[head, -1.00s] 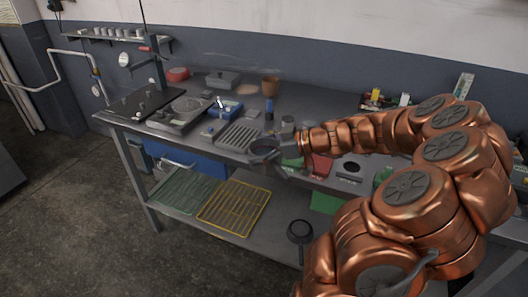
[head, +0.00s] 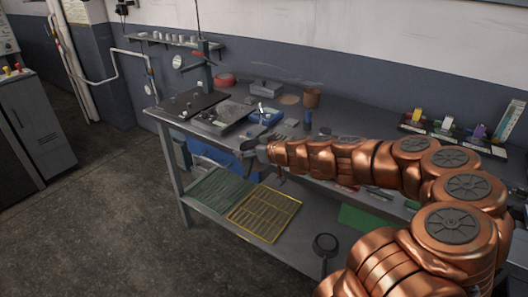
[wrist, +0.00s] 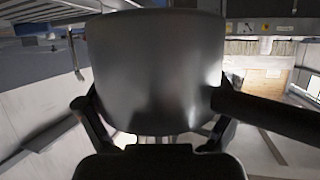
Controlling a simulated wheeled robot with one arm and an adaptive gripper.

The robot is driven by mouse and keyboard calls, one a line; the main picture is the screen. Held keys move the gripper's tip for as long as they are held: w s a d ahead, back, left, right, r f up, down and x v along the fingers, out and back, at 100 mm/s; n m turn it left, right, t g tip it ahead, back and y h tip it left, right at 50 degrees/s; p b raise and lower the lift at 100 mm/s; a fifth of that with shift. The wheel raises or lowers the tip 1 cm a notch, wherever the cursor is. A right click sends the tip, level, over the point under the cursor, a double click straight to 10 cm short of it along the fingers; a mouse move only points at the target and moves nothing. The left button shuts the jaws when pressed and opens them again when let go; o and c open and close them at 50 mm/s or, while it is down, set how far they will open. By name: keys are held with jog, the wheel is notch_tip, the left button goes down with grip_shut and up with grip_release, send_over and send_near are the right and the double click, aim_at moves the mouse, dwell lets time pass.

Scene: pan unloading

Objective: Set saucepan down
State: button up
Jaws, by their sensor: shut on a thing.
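The saucepan is a dark grey metal pan that fills the upper middle of the wrist view (wrist: 155,70), with its dark handle reaching to the right edge. My gripper (head: 262,151) is shut on the saucepan, with one finger on each side of its body in the wrist view. In the head view only a small dark part of the saucepan (head: 248,144) shows, at the front edge of the workbench (head: 352,126). I cannot tell whether the saucepan touches anything below it.
A green rack (head: 220,188) and a yellow wire rack (head: 263,214) lie on the lower shelf. A black frying pan (head: 325,242) is to their right. The floor at left is clear.

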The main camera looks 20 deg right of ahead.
jog(key=w+a+r+m+h, duration=0.3)
jog(key=w+a+h, duration=0.1)
jog(key=w+a, duration=0.5)
jog(key=shift+w+a+r+m+t, duration=0.15)
jog(key=shift+a+r+m+t, duration=0.15)
jog(key=shift+t, duration=0.1)
